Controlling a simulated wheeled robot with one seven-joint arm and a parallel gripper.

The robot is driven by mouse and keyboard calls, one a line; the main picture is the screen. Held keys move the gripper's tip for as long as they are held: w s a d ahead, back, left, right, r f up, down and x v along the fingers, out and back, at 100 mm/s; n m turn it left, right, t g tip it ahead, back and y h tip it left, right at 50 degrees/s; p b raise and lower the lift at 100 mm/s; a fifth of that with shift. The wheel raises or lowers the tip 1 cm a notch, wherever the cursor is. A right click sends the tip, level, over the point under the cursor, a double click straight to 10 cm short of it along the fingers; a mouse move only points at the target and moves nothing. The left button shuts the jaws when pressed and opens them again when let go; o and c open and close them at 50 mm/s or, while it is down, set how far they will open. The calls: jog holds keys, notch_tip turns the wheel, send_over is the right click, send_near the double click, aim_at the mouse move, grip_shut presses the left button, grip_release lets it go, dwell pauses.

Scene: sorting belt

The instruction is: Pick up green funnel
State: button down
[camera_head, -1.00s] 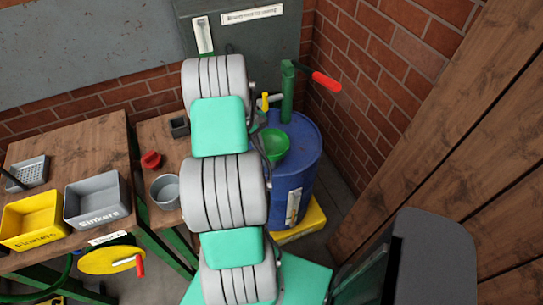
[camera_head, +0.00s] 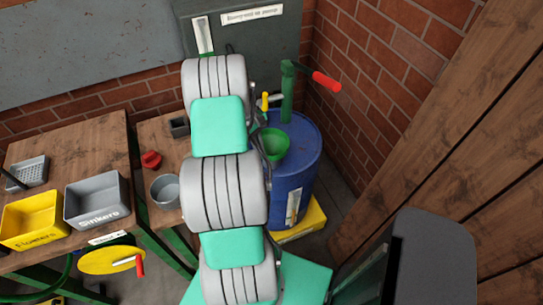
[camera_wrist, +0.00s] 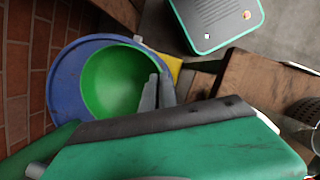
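The green funnel (camera_head: 273,145) sits on top of the blue barrel (camera_head: 291,190), to the right of my arm. In the wrist view the funnel (camera_wrist: 108,80) shows from above as a round green bowl, with the barrel's blue rim (camera_wrist: 66,82) around it. My gripper (camera_wrist: 158,84) shows there as two grey fingers close together at the funnel's right rim, one seeming inside the bowl and one outside. I cannot tell whether they press on the rim. In the head view my arm hides the gripper.
A green pump post with a red handle (camera_head: 326,82) rises behind the funnel, near the brick wall. A yellow tap (camera_head: 265,102) is beside it. A wooden wall stands at right.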

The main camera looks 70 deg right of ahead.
dwell(0.3)
notch_tip(320, 180, up, 10)
jog(key=b, duration=0.1)
dwell(0.3)
dwell(1.1)
